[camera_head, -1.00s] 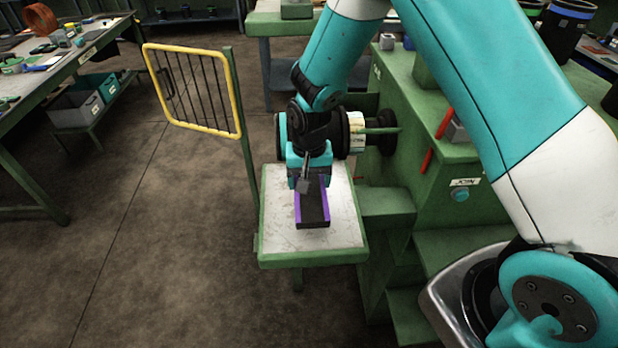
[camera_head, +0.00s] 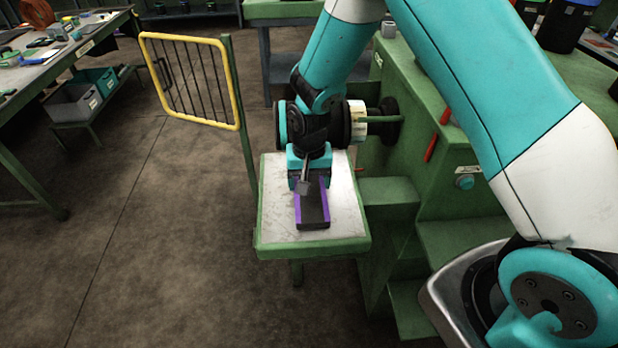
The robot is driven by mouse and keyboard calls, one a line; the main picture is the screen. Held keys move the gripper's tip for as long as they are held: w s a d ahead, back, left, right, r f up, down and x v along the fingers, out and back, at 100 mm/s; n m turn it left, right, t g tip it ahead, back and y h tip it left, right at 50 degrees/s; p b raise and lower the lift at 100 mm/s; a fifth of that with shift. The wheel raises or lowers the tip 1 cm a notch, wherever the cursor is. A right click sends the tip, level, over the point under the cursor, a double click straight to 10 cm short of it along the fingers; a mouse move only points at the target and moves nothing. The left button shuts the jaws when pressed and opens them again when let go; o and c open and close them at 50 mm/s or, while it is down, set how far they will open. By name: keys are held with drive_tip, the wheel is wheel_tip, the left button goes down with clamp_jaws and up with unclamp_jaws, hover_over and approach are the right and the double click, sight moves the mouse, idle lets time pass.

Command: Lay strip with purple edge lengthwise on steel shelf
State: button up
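The dark strip with purple edges (camera_head: 313,213) points lengthwise toward the camera over the pale steel shelf (camera_head: 274,222), which has a green frame. My gripper (camera_head: 305,186) points down at the strip's far end and looks shut on it. One grey finger shows against the strip, while the other finger and the strip's far end are hidden. The near end of the strip is inside the shelf's front edge. I cannot tell whether the strip touches the shelf or hangs just above it.
A green machine body (camera_head: 470,190) with steps and a red handle stands close on the right of the shelf. A yellow-framed barrier (camera_head: 190,80) stands at the back left. A workbench (camera_head: 40,75) is at the far left. The floor between is clear.

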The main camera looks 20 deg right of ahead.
drive_tip(key=shift+f, duration=0.15)
drive_tip(key=o, duration=1)
drive_tip(key=shift+c, duration=0.2)
wheel_tip(320, 180, up, 18)
drive_tip(key=f+b, duration=0.1)
drive_tip(key=b, duration=0.3)
drive_tip(key=s+a+r+n+y, duration=0.2)
drive_tip(key=s+n, duration=0.3)
drive_tip(key=s, duration=0.7)
drive_tip(key=s+a+r+n+y+b, duration=0.1)
drive_tip(key=s+n, duration=0.4)
drive_tip(key=s, duration=0.7)
wheel_tip(320, 180, up, 2)
drive_tip(key=shift+s+a+n+y, duration=0.25)
drive_tip(key=shift+a+n+y, duration=0.25)
drive_tip(key=shift+a, duration=0.65)
